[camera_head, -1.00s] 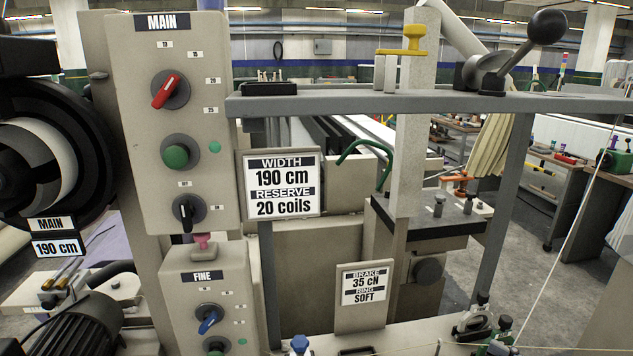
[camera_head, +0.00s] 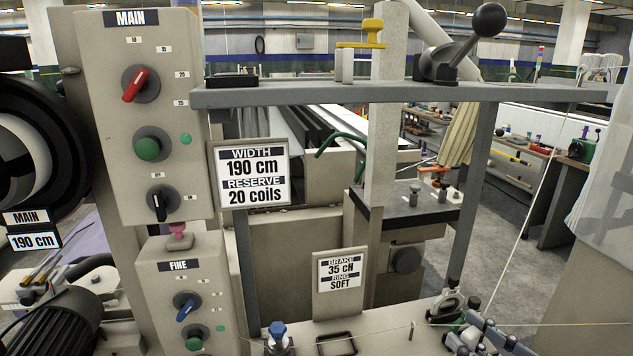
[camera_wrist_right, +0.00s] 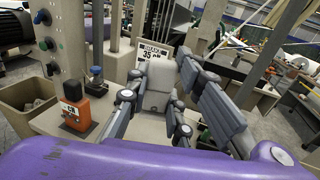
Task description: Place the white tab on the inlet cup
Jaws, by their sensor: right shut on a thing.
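My right gripper (camera_head: 490,338) shows only in part at the bottom right of the head view, low over the pale bench. In the right wrist view its fingers (camera_wrist_right: 160,98) stand on both sides of a pale rounded block (camera_wrist_right: 160,76). The piece does not show clearly in the head view. I cannot pick out the inlet cup with certainty. My left gripper is not in view.
The brake sign (camera_head: 341,283) stands on the bench left of the gripper. A small black and silver fitting (camera_head: 448,302) is close beside it. A blue-topped knob (camera_head: 277,332) is farther left. A grey rail (camera_head: 330,94) crosses above. A thin thread runs along the bench.

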